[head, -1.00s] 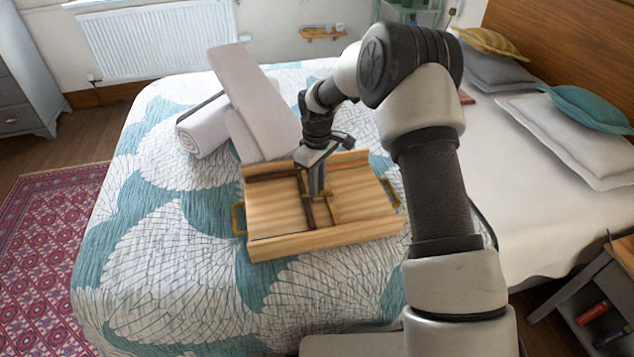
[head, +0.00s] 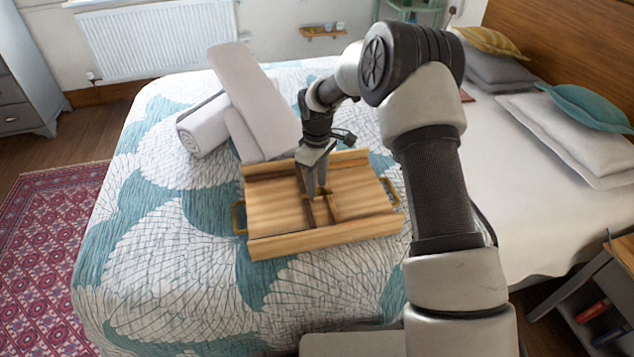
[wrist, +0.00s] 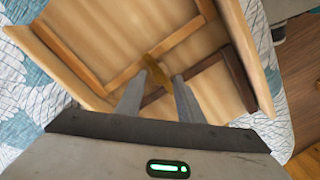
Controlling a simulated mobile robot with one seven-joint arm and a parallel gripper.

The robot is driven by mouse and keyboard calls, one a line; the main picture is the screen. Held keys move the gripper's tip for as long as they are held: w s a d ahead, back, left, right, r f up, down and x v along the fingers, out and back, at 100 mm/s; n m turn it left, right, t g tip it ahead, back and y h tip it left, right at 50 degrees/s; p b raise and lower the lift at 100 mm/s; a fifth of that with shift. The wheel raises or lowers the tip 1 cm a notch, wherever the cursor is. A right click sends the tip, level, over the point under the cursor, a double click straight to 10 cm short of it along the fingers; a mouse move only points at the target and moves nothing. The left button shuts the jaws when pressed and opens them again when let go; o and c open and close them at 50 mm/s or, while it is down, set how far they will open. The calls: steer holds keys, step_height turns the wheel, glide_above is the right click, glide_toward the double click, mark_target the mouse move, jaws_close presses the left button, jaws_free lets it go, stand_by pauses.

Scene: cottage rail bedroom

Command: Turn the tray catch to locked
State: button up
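The wooden tray (head: 280,247) lies on the bed, with brass handles on its left and right sides. Its brass catch (wrist: 157,72) shows in the wrist view near the tray's middle, where thin wooden strips meet. My gripper (wrist: 160,76) reaches down over the tray, its two grey fingers apart with the catch between or just beyond their tips. I cannot tell whether either finger touches the catch. In the head view my gripper (head: 316,192) hides much of the catch, and its set position is unclear.
Rolled and folded pale towels (head: 245,105) lie just behind the tray at left. Pillows (head: 570,135) are at the right by the headboard. The quilt (head: 160,250) left and front of the tray is clear. A bedside unit (head: 590,290) stands at right.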

step_height(320, 180, up, 18)
steer(key=p, duration=0.2)
steer(key=shift+f, duration=0.25)
stand_by(0.4)
